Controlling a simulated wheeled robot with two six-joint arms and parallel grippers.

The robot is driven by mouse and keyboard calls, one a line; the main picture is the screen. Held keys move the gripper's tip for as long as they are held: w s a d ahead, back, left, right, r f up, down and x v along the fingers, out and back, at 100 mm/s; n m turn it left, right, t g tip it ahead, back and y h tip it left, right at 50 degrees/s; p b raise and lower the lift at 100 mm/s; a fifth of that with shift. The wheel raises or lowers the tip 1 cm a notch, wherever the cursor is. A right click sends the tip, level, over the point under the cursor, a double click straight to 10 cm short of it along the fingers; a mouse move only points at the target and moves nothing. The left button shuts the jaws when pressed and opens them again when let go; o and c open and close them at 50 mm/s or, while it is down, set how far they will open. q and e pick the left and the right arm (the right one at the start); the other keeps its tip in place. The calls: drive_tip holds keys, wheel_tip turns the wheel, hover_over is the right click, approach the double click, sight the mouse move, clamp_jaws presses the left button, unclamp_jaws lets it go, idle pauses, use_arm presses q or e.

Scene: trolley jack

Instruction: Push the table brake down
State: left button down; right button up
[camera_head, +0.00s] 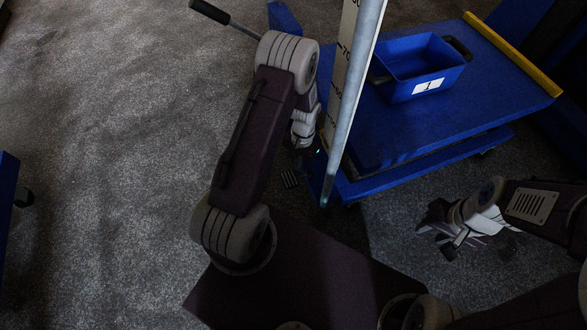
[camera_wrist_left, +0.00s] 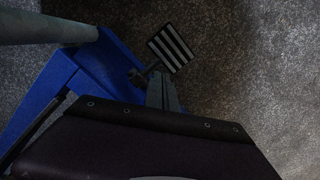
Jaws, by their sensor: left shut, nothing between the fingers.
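The table brake is a dark square pedal with light stripes (camera_wrist_left: 170,48), low by the blue trolley's corner in the left wrist view. In the head view the brake pad (camera_head: 290,180) shows small and dark just left of the trolley. My left gripper (camera_wrist_left: 162,88) is shut and empty, its fingertips close to the pedal; I cannot tell whether they touch it. In the head view the left gripper (camera_head: 306,158) is dark and partly hidden by its arm. My right gripper (camera_head: 434,232) is open and empty, over the floor in front of the trolley.
The blue trolley (camera_head: 425,122) carries a blue bin (camera_head: 420,68) and has a yellow edge strip (camera_head: 512,54). A pale upright pole (camera_head: 352,95) with a scale stands by the left arm. Grey carpet (camera_head: 110,150) to the left is mostly clear.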

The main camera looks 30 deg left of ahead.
use_arm(q)
drive_tip(key=shift+w+r, duration=0.1)
drive_tip(key=shift+w, duration=0.15)
use_arm(e)
drive_tip(key=shift+r, duration=0.1)
